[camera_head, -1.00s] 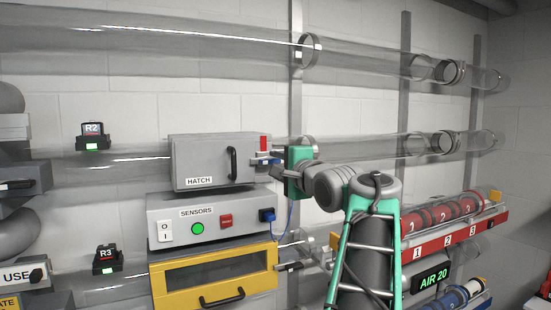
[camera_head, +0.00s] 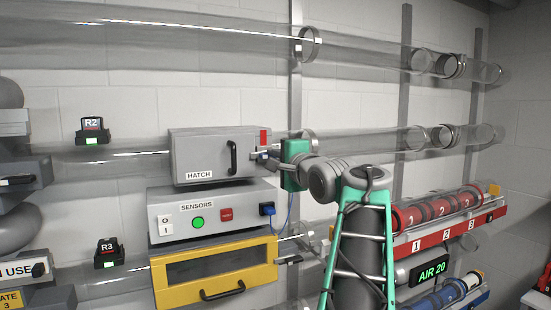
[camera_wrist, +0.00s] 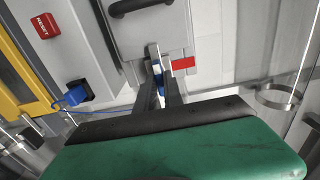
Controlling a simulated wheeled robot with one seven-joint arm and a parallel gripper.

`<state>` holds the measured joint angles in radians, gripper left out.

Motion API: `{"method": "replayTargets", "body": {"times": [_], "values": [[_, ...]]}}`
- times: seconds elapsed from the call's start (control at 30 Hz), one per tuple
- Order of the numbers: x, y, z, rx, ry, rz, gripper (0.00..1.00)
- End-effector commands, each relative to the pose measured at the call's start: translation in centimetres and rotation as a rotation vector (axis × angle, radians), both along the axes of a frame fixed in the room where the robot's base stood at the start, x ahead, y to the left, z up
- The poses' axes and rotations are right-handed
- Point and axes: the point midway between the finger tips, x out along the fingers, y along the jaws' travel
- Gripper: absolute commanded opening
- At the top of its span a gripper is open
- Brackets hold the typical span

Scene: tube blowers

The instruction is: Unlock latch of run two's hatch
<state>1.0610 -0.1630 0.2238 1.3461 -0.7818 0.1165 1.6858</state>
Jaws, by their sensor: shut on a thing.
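The run two hatch is a grey box (camera_head: 205,160) labelled HATCH, with a black handle (camera_head: 233,160), and its door looks closed. A red tab (camera_head: 263,137) sits at its right edge and also shows in the wrist view (camera_wrist: 183,63). The latch (camera_wrist: 157,70) is a slim silver and blue lever beside this tab. My gripper (camera_head: 262,157), with its green body just right of the hatch, is shut on the latch. In the wrist view its dark fingers (camera_wrist: 160,93) lie either side of the lever. The fingers hide part of the latch.
Below the hatch are the SENSORS box (camera_head: 215,218) with a blue plug (camera_head: 267,209) and cable, and a yellow-framed hatch (camera_head: 215,270). Clear tubes (camera_head: 360,143) run right along the wall. A red canister rack (camera_head: 450,228) stands right of my arm.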

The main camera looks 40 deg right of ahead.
Motion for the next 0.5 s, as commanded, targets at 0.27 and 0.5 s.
{"method": "replayTargets", "body": {"times": [0.27, 0.5], "values": [[0.01, -0.16, -0.06, -0.002, 0.002, -0.001, 0.00], [-0.03, -0.09, -0.15, -0.051, 0.016, -0.001, 0.00]]}}
